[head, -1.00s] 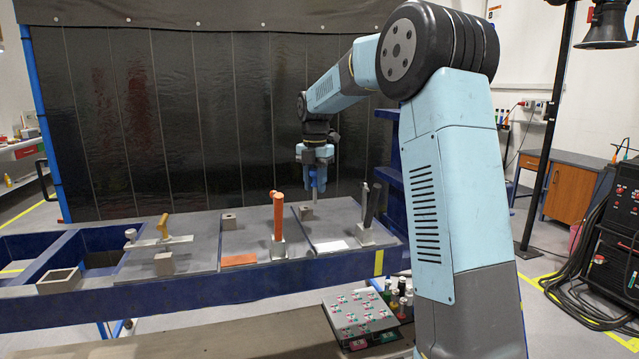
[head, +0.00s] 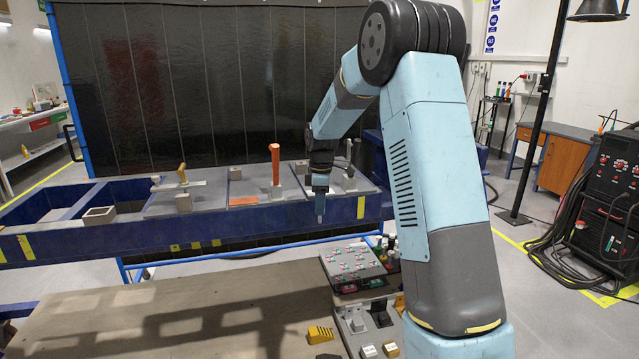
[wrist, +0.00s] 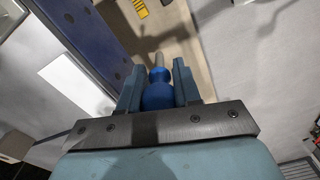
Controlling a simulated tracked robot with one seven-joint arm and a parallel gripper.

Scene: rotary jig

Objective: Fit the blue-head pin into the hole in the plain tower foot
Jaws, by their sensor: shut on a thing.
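My gripper (head: 320,192) is shut on the blue-head pin (wrist: 158,95). In the wrist view the blue head sits between the two fingers (wrist: 158,84), with the grey shank pointing away beyond them. In the head view the pin (head: 320,207) hangs roughly upright in front of the blue bench edge. A plain grey tower with a block-like foot (head: 349,183) stands on the right plate, to the right of my gripper. No hole can be made out in it.
The blue bench frame (head: 200,223) runs behind the gripper. A yellow-handled clamp (head: 182,174) and small grey blocks (head: 183,202) sit on the left plates. A tray of coloured parts (head: 353,260) lies low in front. The space around the pin looks clear.

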